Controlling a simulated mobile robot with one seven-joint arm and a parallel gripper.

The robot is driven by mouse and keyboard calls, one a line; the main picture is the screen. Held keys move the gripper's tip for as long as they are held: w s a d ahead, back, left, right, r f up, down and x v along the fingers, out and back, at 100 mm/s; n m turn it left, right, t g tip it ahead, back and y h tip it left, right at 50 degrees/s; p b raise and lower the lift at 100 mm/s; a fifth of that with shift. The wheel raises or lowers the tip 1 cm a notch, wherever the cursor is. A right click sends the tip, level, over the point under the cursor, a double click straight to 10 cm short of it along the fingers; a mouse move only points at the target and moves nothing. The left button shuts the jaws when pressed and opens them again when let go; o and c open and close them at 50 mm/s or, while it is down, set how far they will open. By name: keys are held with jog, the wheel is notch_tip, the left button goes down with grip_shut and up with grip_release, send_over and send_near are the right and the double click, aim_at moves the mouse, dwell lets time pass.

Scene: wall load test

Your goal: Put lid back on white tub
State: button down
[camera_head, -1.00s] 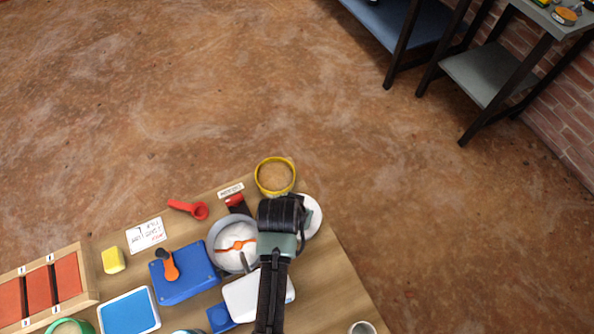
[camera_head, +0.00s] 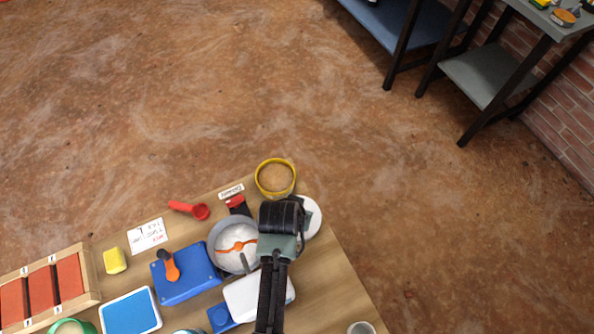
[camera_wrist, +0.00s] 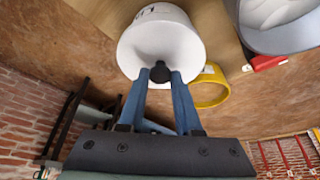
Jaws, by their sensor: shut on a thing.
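In the wrist view, the round white lid (camera_wrist: 160,48) has a dark knob (camera_wrist: 160,72) at its centre. My gripper (camera_wrist: 160,77) has its blue fingers shut on that knob. The white tub (camera_wrist: 158,13), with dark marks on its wall, shows directly behind the lid. The two look in line and very close; I cannot tell whether the lid is fully seated. In the head view, a white round edge (camera_head: 312,218) shows at the right of my dark wrist, which hides the fingers, the knob and most of the tub.
A yellow-rimmed round container (camera_head: 275,178) stands just beyond, near the table corner. A grey bowl (camera_head: 214,240) with white contents and an orange piece is close on the left. The table's right edge is close.

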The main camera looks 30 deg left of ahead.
dwell(0.4)
jog(key=c, duration=0.5)
grip_release()
jog(key=o, duration=0.5)
jog(key=shift+c, duration=0.2)
jog(key=shift+r, duration=0.1)
jog(key=shift+r+p, duration=3.45)
jog(key=shift+p, duration=0.35)
